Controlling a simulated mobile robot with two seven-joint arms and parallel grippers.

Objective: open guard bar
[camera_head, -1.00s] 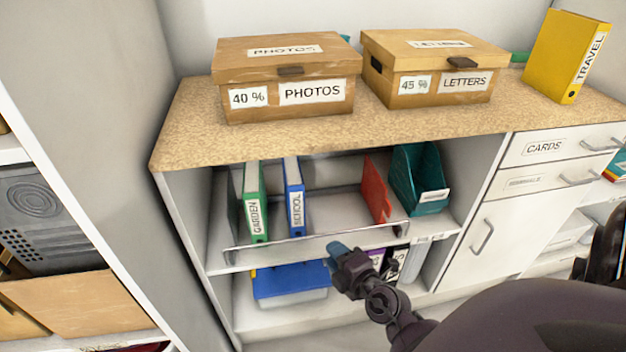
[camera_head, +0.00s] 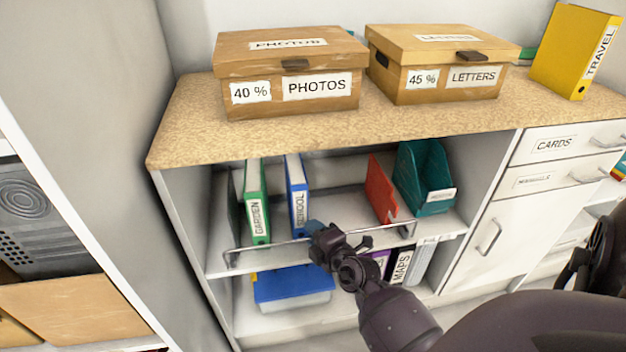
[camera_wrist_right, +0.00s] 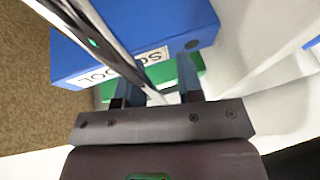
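The guard bar (camera_head: 275,246) is a thin metal rail along the front of the upper open shelf, with bent ends. It stands in front of the upright binders. My right gripper (camera_head: 318,230) is at the middle of the bar and hides part of it. In the right wrist view the fingers (camera_wrist_right: 160,82) are apart. The bar (camera_wrist_right: 108,45) runs diagonally down from the upper left into the space between them, closer to the left finger. I cannot tell whether a finger touches it. My left gripper is not in view.
Behind the bar stand a green GARDEN binder (camera_head: 256,205), a blue SCHOOL binder (camera_head: 297,195), a red folder (camera_head: 381,188) and a teal file holder (camera_head: 425,180). Below is a blue-lidded box (camera_head: 293,285). The countertop (camera_head: 200,125) overhangs the shelf and carries PHOTOS (camera_head: 290,85) and LETTERS (camera_head: 440,70) boxes.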

